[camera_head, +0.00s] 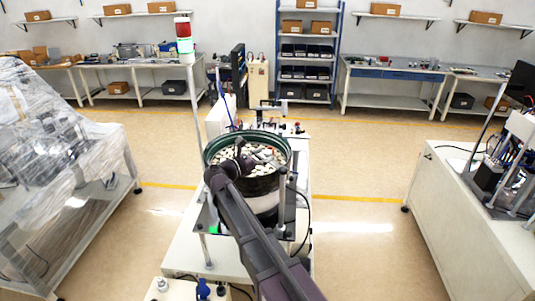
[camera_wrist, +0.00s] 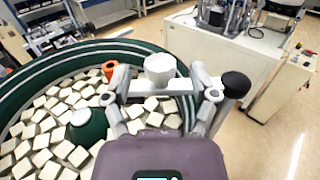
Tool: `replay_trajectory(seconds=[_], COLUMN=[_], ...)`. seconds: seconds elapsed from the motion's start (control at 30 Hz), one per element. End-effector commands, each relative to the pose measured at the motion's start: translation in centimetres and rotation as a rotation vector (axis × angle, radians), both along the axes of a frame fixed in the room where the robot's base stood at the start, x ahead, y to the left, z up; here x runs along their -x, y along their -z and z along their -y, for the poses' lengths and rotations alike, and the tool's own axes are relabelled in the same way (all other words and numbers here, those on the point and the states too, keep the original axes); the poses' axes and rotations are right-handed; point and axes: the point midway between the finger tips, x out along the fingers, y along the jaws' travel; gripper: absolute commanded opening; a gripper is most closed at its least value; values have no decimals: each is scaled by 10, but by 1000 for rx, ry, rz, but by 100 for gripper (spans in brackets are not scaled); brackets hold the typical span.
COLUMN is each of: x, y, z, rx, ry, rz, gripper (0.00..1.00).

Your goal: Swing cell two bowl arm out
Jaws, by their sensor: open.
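The bowl feeder (camera_head: 207,146) stands in the middle of the head view, with a green rim and many pale blocks inside. Its green wall (camera_wrist: 130,47) curves across the wrist view. My gripper (camera_head: 241,155) is over the bowl in the head view. In the wrist view my gripper (camera_wrist: 160,75) has its fingers spread apart. A dark round end (camera_wrist: 236,84) is at the right and an orange piece (camera_wrist: 108,70) at the left. I cannot tell which part is the bowl arm, or any contact.
A white-topped bench (camera_head: 455,185) with equipment stands at right. A plastic-wrapped machine (camera_head: 60,150) is at left. A signal tower (camera_head: 184,38) rises left of the bowl. Shelves (camera_head: 309,55) and workbenches stand behind. Floor on both sides of the central cell is clear.

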Motion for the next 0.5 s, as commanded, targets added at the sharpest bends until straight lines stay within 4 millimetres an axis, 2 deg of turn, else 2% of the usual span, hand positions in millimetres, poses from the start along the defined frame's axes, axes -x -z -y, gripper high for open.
replay_trajectory(seconds=[0.2, 0.5], x=[-12, -14], y=[0, 0], z=[12, 15], rx=[0, 0], ry=[1, 1], rz=[0, 0], gripper=[76, 76])
